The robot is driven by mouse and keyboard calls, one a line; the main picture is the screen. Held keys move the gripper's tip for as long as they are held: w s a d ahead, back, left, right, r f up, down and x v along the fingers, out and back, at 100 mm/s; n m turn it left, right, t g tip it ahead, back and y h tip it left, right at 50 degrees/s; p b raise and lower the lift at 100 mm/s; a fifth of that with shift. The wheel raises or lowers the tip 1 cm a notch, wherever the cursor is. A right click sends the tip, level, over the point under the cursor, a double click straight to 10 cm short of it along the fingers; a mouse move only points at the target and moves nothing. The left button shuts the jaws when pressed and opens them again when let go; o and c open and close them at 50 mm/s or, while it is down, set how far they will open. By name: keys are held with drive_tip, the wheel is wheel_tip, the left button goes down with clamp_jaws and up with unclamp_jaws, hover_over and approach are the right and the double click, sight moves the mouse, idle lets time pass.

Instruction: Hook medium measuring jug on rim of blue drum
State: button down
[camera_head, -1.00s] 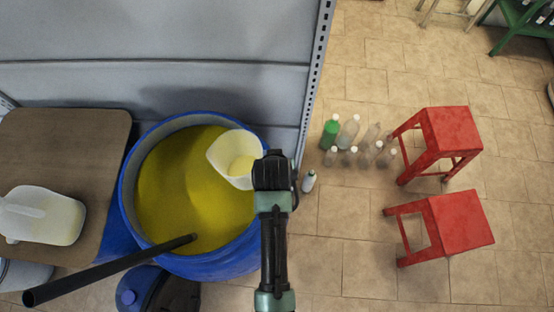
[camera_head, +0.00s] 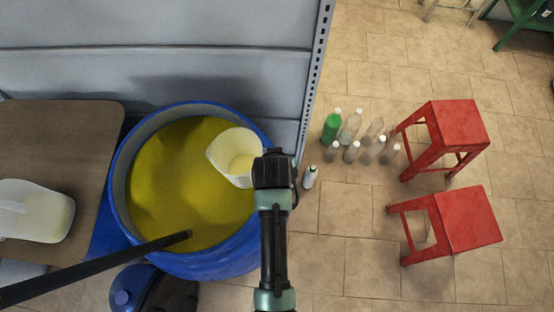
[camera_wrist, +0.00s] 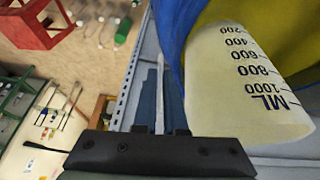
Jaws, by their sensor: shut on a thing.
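A white measuring jug (camera_head: 232,152) is held over the right side of the open blue drum (camera_head: 113,200), near its rim. A little pale yellow shows inside it. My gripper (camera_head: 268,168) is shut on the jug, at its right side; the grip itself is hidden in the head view. In the wrist view the jug (camera_wrist: 240,90) shows a black ML scale, to the right of my gripper (camera_wrist: 160,125). The blue drum (camera_wrist: 175,25) is behind it there. I cannot tell whether the jug touches the rim.
The drum holds yellow material (camera_head: 170,180), and a dark pole (camera_head: 100,267) leans across its near rim. A brown board (camera_head: 55,140) at left carries another jug (camera_head: 50,212). A grey wall panel (camera_head: 160,60) stands behind. Bottles (camera_head: 350,128) and red stools (camera_head: 455,128) stand on the floor at right.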

wheel_tip(320, 180, down, 7)
drive_tip(key=b, duration=0.6)
idle(0.5)
idle(0.4)
drive_tip(key=c, duration=0.9)
unclamp_jaws()
drive_tip(key=shift+f, duration=0.1)
drive_tip(key=shift+a, duration=0.2)
drive_tip(key=v, duration=0.8)
drive_tip(key=d+b+v, duration=0.1)
drive_tip(key=v, duration=0.4)
